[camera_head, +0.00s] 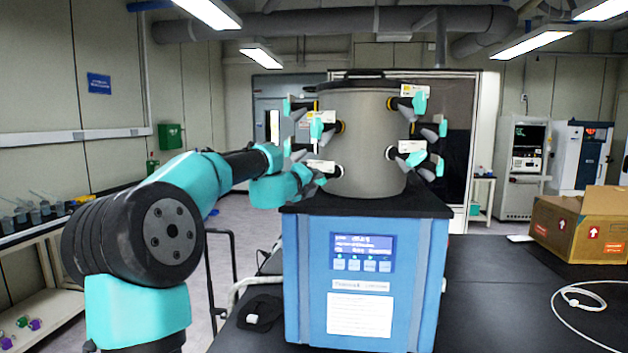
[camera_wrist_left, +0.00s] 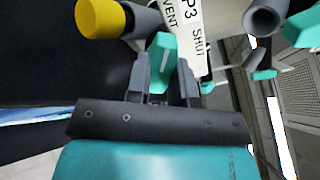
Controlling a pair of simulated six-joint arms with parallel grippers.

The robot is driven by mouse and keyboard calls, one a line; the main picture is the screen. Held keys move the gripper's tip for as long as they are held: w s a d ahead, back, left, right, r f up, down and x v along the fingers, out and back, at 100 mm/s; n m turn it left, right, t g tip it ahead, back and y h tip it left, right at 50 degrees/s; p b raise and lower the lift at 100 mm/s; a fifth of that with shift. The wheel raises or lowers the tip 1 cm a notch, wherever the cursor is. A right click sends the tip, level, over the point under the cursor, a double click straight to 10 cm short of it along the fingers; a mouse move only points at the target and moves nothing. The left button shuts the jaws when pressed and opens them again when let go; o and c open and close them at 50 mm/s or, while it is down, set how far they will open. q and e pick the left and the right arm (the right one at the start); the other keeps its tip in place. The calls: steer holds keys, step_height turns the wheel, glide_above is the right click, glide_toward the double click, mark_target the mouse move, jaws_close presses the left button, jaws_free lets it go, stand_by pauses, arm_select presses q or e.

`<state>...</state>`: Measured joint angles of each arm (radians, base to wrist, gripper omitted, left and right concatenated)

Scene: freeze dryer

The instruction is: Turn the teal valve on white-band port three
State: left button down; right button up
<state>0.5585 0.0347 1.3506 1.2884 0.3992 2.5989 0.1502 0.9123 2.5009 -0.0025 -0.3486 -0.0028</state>
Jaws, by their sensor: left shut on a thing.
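The freeze dryer's grey drum (camera_head: 368,135) carries several black ports with teal valves and white labels. In the left wrist view a white label (camera_wrist_left: 192,28) reads "P3", "VENT" and "SHUT". Just below it, the teal valve (camera_wrist_left: 160,62) sits between the two dark fingers of my left gripper (camera_wrist_left: 163,78), which is shut on it. In the head view my left gripper (camera_head: 312,178) is at the drum's lower left port, by a white label (camera_head: 320,166); the valve it holds is hard to make out there. My right gripper is not in view.
Other teal valves stand close by: one above my gripper (camera_head: 316,129) and several on the drum's right side (camera_head: 420,102). The wrist view shows a yellow cap (camera_wrist_left: 100,18). The blue base (camera_head: 362,280) stands on a black bench. A cardboard box (camera_head: 580,225) is at right.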

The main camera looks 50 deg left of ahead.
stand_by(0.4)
arm_select(q)
steer(key=c, duration=1)
jaws_free()
steer(key=shift+s, duration=0.15)
steer(key=s+d, duration=0.3)
steer(key=s, duration=1.3)
steer(key=shift+s, duration=0.4)
steer(key=shift+d, duration=0.1)
